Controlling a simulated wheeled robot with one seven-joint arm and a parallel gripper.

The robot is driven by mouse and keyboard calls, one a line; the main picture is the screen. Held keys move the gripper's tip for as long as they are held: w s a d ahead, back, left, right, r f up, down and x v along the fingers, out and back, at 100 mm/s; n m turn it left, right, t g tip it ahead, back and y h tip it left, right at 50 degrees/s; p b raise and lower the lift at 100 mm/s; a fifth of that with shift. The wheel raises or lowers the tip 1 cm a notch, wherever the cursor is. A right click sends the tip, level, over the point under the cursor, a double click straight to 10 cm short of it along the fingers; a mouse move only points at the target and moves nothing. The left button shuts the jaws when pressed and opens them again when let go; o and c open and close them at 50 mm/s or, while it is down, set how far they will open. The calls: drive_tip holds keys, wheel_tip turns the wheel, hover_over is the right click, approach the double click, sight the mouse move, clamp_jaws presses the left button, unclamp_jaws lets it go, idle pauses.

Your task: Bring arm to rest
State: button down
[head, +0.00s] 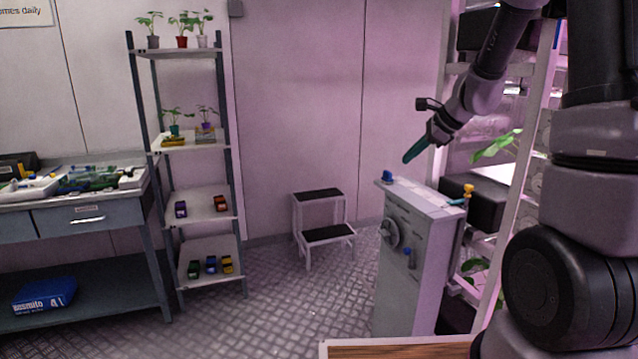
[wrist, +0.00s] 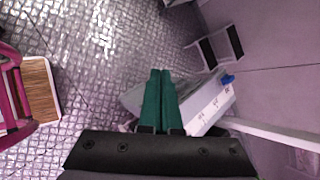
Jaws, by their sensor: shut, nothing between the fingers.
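My gripper (head: 414,151) has green fingers and hangs in the air at the upper right of the head view, above the top of a grey control cabinet (head: 405,262). In the wrist view the two green fingers of my gripper (wrist: 160,74) lie side by side, shut with nothing between them. The cabinet top (wrist: 212,104) shows behind and beside the fingers there. The fingers look apart from the cabinet in the head view. My arm comes down from the upper right.
The cabinet carries a blue knob (head: 387,176) on top and a round handwheel (head: 389,234) in front. A white rack (head: 522,180) stands close on the right. A step stool (head: 322,232), a plant shelf (head: 190,142) and a workbench (head: 90,213) stand further left. Floor between is clear.

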drive_tip(key=s+r+n+h, duration=0.1)
drive_tip(key=s+r+n, duration=0.3)
drive_tip(key=s, duration=0.5)
drive_tip(key=s+r+n+h, duration=0.1)
drive_tip(key=s+r+n, duration=0.4)
drive_tip(key=s, duration=0.4)
drive_tip(key=s+r+n+t+h, duration=0.1)
drive_tip(key=s+r+n, duration=0.3)
drive_tip(key=s, duration=0.5)
drive_tip(key=n, duration=0.2)
drive_tip(key=shift+r+n, duration=0.3)
drive_tip(key=shift+r, duration=0.05)
drive_tip(key=shift+d, duration=0.1)
